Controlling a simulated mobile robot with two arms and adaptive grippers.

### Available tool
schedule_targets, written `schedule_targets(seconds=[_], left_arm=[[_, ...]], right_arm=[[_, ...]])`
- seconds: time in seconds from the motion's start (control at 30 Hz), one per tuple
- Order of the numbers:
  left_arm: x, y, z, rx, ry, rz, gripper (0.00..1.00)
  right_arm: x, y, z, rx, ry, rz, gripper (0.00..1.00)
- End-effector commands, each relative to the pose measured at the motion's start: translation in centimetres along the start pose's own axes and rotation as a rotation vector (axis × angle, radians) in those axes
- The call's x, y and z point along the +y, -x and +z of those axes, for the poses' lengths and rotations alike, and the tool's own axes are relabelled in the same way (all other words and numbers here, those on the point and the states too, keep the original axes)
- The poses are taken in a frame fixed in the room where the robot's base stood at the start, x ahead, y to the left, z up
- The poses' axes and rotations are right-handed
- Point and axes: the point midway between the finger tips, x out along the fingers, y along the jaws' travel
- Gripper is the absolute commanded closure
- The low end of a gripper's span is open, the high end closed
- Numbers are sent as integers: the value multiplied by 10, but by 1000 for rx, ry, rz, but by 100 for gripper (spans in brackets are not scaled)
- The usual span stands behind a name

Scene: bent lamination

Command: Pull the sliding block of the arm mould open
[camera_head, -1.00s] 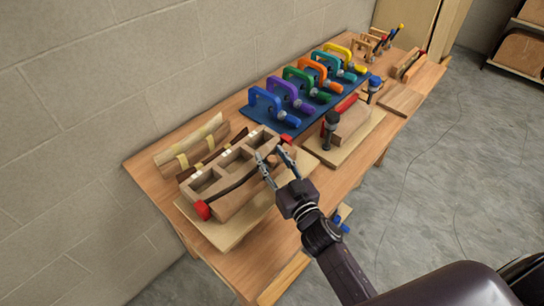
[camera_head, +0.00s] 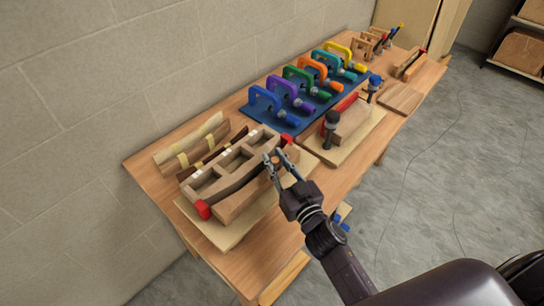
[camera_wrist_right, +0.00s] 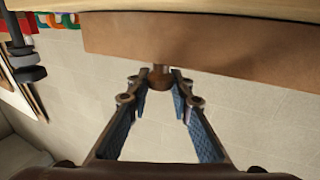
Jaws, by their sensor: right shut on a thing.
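The arm mould stands at the near left of the bench on a pale base board (camera_head: 228,240). It has a wooden frame with open compartments (camera_head: 232,163) and a curved wooden sliding block (camera_head: 240,202) along its front side. Red pieces show at the mould's ends, one at the near end (camera_head: 203,209). My right gripper (camera_head: 271,158) is at the block's front, its fingers closed around a round brown knob (camera_wrist_right: 160,75). In the right wrist view the knob joins the block's wooden face (camera_wrist_right: 220,45). My left gripper is not in view.
Strapped wooden pieces (camera_head: 190,145) lie behind the mould by the wall. Several coloured clamps stand on a blue mat (camera_head: 265,115). Another mould with a red strip (camera_head: 348,120) stands to the right on its own board. The floor in front (camera_head: 440,190) is open.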

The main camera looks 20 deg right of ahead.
Motion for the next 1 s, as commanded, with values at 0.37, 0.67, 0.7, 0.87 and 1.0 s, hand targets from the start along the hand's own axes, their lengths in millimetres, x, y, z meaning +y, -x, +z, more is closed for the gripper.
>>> schedule_targets(seconds=[0.37,0.67,0.7,0.87,1.0], left_arm=[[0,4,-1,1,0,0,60],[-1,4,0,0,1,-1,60],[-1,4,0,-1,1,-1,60],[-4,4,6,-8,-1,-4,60],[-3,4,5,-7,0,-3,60]], right_arm=[[8,20,1,-2,0,1,100],[8,20,0,-1,1,1,62],[8,20,0,-1,1,1,62],[8,20,0,-2,1,1,62],[8,28,1,-3,1,1,62]])
